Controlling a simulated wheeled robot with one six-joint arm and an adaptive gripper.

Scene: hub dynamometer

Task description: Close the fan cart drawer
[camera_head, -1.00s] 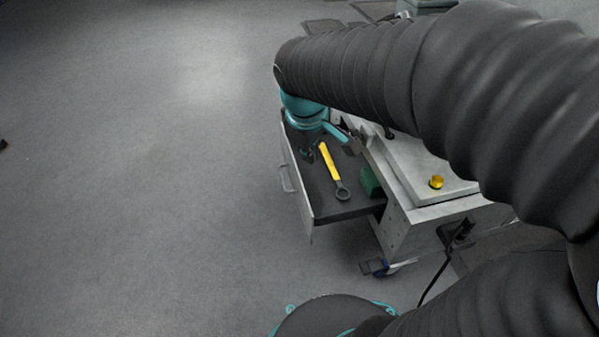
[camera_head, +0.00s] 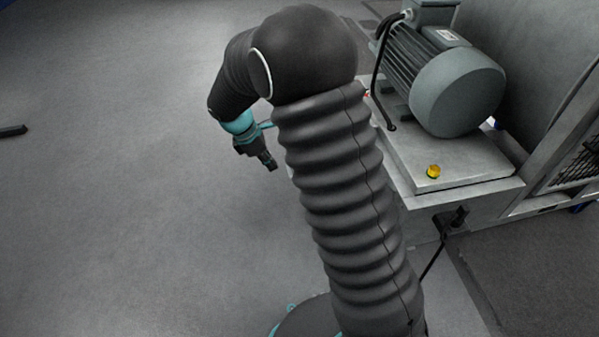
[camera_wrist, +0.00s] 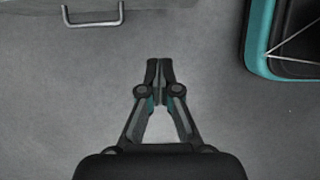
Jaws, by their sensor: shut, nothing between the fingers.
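The fan cart (camera_head: 455,188) stands at the right in the head view. Its drawer is hidden behind my arm there, so I cannot tell how far it sticks out. In the wrist view, a grey drawer front (camera_wrist: 165,5) crosses the top edge, with a U-shaped metal handle (camera_wrist: 93,23) at upper left. My gripper (camera_head: 271,164) hangs over the floor left of the cart. It also shows in the wrist view (camera_wrist: 160,66), fingertips together and empty. The fingertips appear apart from the drawer front, below it and right of the handle in that picture.
A grey motor (camera_head: 455,90) and a yellow button (camera_head: 433,172) sit on the cart top. A black cable (camera_head: 432,264) hangs at the cart's front. A large grey housing (camera_head: 550,60) stands behind at right.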

